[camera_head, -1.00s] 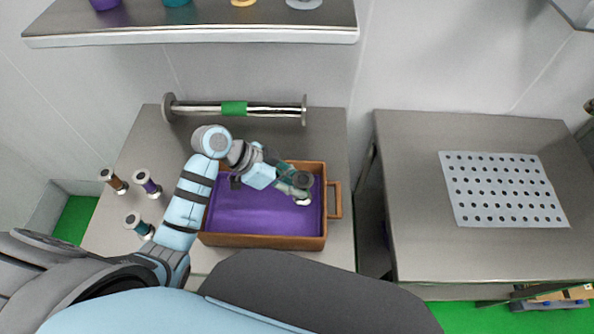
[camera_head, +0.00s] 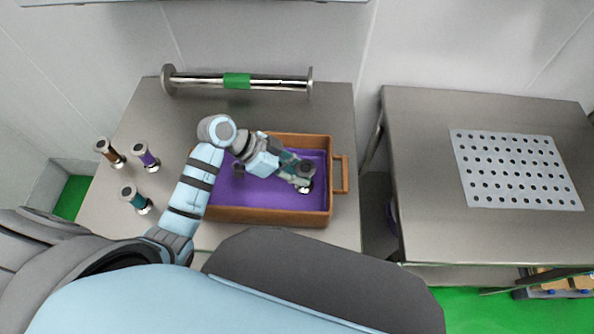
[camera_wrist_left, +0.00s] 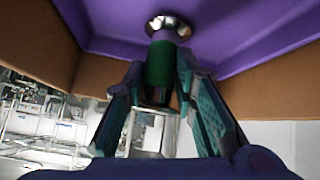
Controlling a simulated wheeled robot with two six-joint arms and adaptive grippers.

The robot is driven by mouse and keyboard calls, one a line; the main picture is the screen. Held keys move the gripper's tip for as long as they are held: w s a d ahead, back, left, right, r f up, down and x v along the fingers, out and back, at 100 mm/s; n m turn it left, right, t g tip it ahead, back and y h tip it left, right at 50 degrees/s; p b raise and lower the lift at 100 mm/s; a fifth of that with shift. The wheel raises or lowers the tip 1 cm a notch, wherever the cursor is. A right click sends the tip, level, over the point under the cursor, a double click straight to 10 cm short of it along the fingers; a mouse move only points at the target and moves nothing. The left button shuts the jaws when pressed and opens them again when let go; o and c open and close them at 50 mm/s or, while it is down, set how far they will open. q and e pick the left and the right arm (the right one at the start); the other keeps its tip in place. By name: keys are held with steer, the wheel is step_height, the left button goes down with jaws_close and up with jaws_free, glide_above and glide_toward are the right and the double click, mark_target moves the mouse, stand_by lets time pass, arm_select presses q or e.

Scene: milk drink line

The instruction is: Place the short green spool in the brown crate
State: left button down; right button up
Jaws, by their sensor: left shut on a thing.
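The brown crate (camera_head: 268,216) with a purple inside stands on the left steel table, its handle at the right. My left gripper (camera_head: 296,171) is over the right part of the crate's inside, shut on the short green spool. In the wrist view the green spool (camera_wrist_left: 159,64) sits between the fingers of my left gripper (camera_wrist_left: 161,95), one metal end toward the purple crate floor. Whether that end touches the floor, I cannot tell. In the head view the gripper hides most of the spool. My right gripper is not in view.
Brown (camera_head: 110,152), purple (camera_head: 146,157) and teal (camera_head: 136,200) spools stand left of the crate. A long metal spool with a green band (camera_head: 237,81) lies behind it. A perforated plate (camera_head: 515,168) lies on the right table. A gap separates the tables.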

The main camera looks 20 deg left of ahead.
arm_select(q)
steer(key=shift+f, duration=0.2)
steer(key=c, duration=1.2)
jaws_free()
steer(key=shift+a, duration=0.1)
steer(key=v, duration=1.2)
